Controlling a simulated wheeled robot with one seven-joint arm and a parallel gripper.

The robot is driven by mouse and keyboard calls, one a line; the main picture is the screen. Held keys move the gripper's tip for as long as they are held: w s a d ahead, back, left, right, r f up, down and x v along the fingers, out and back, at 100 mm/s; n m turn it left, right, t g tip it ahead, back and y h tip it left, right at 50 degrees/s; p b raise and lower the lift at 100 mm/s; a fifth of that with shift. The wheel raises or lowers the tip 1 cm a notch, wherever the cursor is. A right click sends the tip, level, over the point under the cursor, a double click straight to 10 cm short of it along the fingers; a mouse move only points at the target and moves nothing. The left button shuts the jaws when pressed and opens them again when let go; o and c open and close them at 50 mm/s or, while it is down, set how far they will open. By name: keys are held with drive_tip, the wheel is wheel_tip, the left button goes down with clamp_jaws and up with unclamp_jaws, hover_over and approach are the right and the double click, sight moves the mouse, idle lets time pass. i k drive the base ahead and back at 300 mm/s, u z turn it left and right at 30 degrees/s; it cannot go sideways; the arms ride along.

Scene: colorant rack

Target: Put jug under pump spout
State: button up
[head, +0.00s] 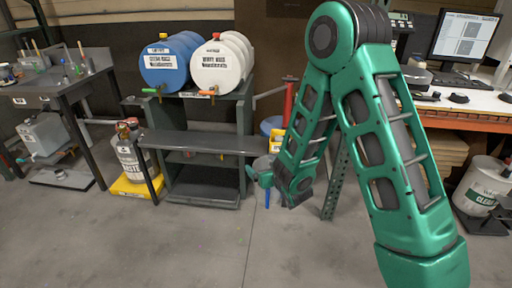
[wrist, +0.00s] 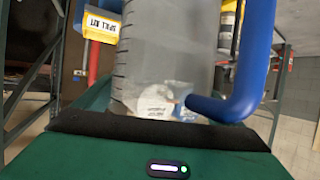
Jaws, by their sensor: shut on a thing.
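The jug is a grey, see-through vessel with graduation marks and a blue handle. In the wrist view the jug (wrist: 165,50) fills the middle, right against my gripper, with its handle curving down on the right. In the head view my gripper (head: 264,179) is shut on the jug (head: 263,162), holding it above the floor in front of the right end of the dark bench. My fingers are mostly hidden in both views.
A blue drum (head: 165,66) and a white drum (head: 219,66) lie on a rack with taps, above a dark bench (head: 200,143). A waste can (head: 135,155) stands on a yellow tray. A yellow spill kit bin (wrist: 98,27) is close behind the jug. The front floor is clear.

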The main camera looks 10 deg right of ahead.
sight(255, 148)
drive_tip(key=i, duration=1.45)
drive_tip(key=u, duration=0.05)
